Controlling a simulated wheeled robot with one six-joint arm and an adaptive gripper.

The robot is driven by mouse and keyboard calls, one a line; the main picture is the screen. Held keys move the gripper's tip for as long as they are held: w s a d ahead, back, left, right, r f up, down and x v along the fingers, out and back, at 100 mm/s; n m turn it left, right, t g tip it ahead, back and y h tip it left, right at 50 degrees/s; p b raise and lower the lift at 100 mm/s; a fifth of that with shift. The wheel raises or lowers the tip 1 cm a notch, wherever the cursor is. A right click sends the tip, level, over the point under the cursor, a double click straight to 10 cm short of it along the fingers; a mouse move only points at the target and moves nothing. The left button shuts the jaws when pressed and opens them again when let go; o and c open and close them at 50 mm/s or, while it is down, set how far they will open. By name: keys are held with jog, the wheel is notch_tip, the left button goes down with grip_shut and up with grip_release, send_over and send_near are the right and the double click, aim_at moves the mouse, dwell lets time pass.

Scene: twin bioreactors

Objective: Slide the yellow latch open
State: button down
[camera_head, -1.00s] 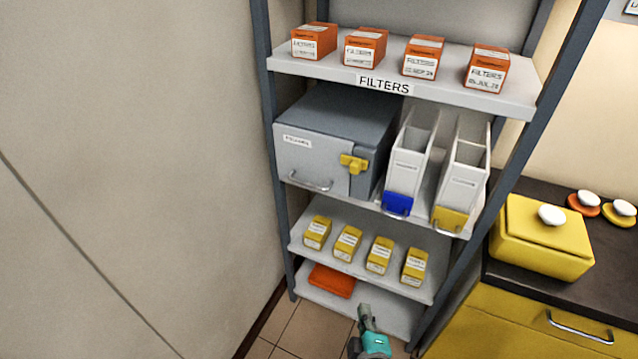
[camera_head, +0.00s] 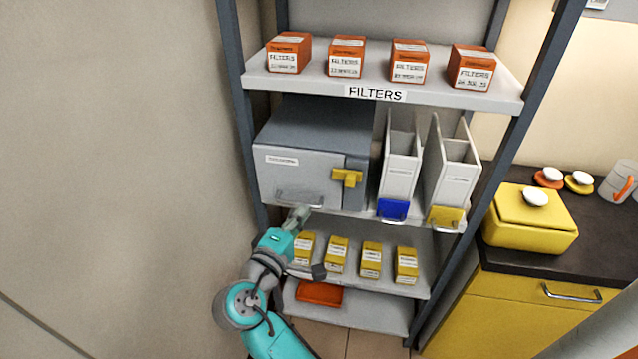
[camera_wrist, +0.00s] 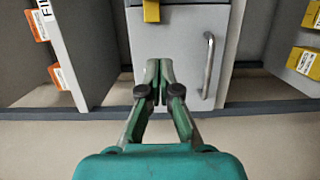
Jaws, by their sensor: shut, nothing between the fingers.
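The yellow latch (camera_head: 347,178) sits on the right front of a grey box (camera_head: 300,180) on the middle shelf, by the seam between the door and a narrow side panel. In the wrist view part of the latch (camera_wrist: 151,10) shows at the top edge, beyond the fingertips. My gripper (camera_head: 300,213) is in front of the lower part of the box, below and left of the latch, near the door handle (camera_head: 299,196). In the wrist view my gripper (camera_wrist: 153,80) is shut and empty, apart from the latch.
White file holders with a blue front (camera_head: 393,209) and a yellow front (camera_head: 445,217) stand right of the box. Orange filter boxes (camera_head: 346,57) are on the shelf above, yellow boxes (camera_head: 337,254) below. A wall (camera_head: 120,150) is close on the left.

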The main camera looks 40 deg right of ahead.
aim_at(359, 178)
jog(key=shift+w+a+r, duration=0.25)
jog(key=shift+w+r, duration=0.05)
jog(key=shift+r, duration=0.2)
jog(key=x, duration=1)
jog(key=shift+s+d, duration=0.1)
jog(key=shift+s, duration=0.05)
jog(key=shift+s+d, duration=0.75)
jog(key=shift+s, duration=0.2)
jog(key=shift+s+d, duration=0.5)
jog(key=shift+s, duration=0.1)
jog(key=shift+s+d, duration=0.6)
jog(key=shift+s, duration=0.2)
jog(key=shift+s+d, duration=0.6)
jog(key=shift+s, duration=0.2)
